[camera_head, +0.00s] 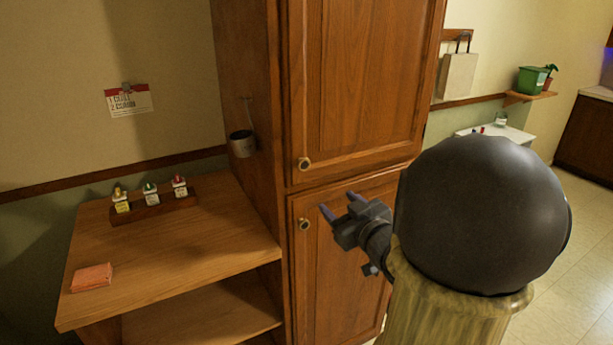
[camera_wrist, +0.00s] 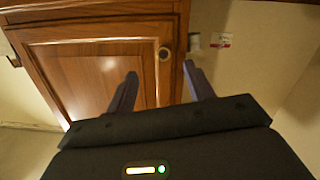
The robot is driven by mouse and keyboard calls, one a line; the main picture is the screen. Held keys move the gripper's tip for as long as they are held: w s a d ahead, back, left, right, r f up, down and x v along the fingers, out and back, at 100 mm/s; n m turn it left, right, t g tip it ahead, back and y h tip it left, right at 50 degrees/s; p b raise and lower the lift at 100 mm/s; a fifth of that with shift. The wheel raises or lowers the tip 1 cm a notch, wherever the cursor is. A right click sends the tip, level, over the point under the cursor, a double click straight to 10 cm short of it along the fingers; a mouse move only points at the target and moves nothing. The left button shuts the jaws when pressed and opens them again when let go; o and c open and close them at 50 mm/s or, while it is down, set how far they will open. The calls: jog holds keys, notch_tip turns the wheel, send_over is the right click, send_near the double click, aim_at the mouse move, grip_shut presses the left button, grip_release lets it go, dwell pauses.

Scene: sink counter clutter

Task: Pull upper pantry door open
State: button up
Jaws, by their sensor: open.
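The upper pantry door (camera_head: 365,75) is brown wood with a raised panel and looks shut. Its round knob (camera_head: 304,164) is at its lower left corner. The lower pantry door (camera_head: 340,270) is also shut, with its own knob (camera_head: 304,224). My gripper (camera_head: 338,204) is open and empty, in front of the cabinet and right of both knobs in the head view.
A wooden shelf unit (camera_head: 225,225) stands left of the cabinet, with a rack (camera_head: 160,207) of small bottles and a reddish block (camera_head: 92,277). A dark cup (camera_head: 243,144) hangs on the cabinet's side. Open floor (camera_head: 570,215) lies to the right.

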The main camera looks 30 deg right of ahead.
aim_at(305, 166)
jog(key=shift+s+d+r+n+t+y, duration=0.15)
jog(key=shift+s+r+n+t+y, duration=0.25)
jog(key=shift+s+r+t, duration=0.25)
jog(key=shift+w+r, duration=0.1)
jog(key=shift+w, duration=0.15)
jog(key=w+p, duration=0.1)
jog(key=w, duration=0.4)
jog(key=w+p, duration=0.1)
jog(key=w, duration=0.5)
jog(key=w+p, duration=0.1)
jog(key=w, duration=0.5)
jog(key=shift+a, duration=0.3)
grip_shut()
